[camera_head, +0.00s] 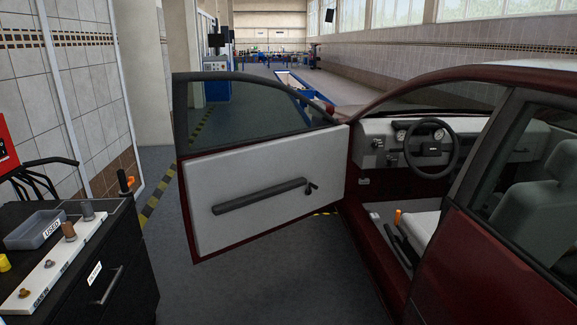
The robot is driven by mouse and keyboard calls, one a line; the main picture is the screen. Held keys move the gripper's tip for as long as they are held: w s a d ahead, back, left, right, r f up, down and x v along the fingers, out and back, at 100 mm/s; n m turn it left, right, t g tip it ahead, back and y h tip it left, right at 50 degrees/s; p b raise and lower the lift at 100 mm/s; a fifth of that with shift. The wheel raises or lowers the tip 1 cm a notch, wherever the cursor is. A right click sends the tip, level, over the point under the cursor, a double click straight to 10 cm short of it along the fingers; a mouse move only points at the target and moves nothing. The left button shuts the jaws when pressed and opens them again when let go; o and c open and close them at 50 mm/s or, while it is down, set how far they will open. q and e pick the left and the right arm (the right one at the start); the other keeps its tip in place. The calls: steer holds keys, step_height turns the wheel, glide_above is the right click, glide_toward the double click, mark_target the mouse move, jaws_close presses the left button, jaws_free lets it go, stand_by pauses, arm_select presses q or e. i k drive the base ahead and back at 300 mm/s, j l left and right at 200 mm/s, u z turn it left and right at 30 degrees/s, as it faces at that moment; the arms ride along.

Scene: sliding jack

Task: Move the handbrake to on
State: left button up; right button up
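A red car stands at the right with its near front door (262,200) swung wide open. Low inside the door opening, beside the light seat cushion (421,226), there is a dark lever-like part (404,246) that looks like the handbrake. A small upright orange piece (397,216) stands just beyond it. The parts are small here, so I cannot tell whether the handbrake is raised or lowered. Neither of my grippers is in view.
A steering wheel (430,143) and dashboard are further inside the car. The door frame and red sill (372,250) border the opening. A black tool cabinet (125,262) with a grey tray (36,230) stands at left. Grey floor (170,240) is clear between cabinet and door.

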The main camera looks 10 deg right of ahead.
mark_target(409, 264)
steer(key=i+z, duration=0.1)
steer(key=i, duration=0.45)
steer(key=i+j+z, duration=0.15)
steer(key=i, duration=0.45)
steer(key=i+j+z, duration=0.1)
steer(key=i, duration=0.45)
